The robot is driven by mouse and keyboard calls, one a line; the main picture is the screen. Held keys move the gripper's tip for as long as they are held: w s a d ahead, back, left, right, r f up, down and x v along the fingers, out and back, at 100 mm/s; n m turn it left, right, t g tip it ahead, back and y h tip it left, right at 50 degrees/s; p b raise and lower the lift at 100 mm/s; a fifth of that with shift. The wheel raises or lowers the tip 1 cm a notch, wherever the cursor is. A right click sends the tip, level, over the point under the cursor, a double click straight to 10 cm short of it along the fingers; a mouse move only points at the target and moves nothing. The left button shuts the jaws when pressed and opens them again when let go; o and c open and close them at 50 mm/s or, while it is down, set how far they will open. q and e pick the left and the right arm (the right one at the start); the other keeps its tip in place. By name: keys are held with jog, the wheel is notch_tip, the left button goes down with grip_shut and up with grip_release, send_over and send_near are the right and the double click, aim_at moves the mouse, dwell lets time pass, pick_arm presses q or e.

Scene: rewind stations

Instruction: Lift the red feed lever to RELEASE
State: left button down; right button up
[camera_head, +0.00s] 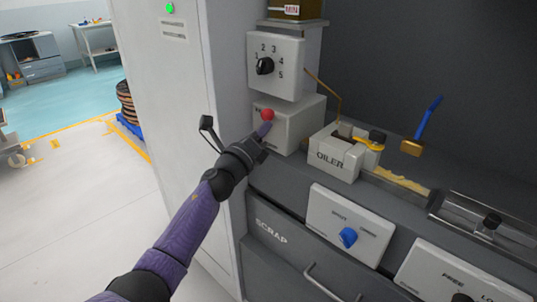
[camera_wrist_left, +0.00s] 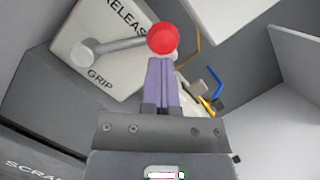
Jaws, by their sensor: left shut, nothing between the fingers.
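The red feed lever has a round red knob (camera_head: 267,114) in front of a pale box on the machine. In the left wrist view its grey arm (camera_wrist_left: 120,45) runs from a round pivot at left to the red knob (camera_wrist_left: 163,38). The arm lies between the words RELEASE above and GRIP below. My left gripper (camera_head: 264,130) is shut and empty, its fingertips just under the knob. In the wrist view the closed fingers (camera_wrist_left: 160,75) reach up to the knob's lower side. Whether they touch it I cannot tell. My right gripper is out of view.
A numbered dial (camera_head: 265,66) sits above the lever box. To the right are the OILER block (camera_head: 337,158), a bent brown rod, and a blue-handled tool (camera_head: 428,120). A panel with a blue knob (camera_head: 348,237) and the SCRAP drawer (camera_head: 285,255) are below.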

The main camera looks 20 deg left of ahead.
pick_arm(q)
jog(key=shift+w+a+r+n+p, duration=0.1)
jog(key=shift+a+r+n+p, duration=0.15)
jog(key=shift+n+p, duration=0.2)
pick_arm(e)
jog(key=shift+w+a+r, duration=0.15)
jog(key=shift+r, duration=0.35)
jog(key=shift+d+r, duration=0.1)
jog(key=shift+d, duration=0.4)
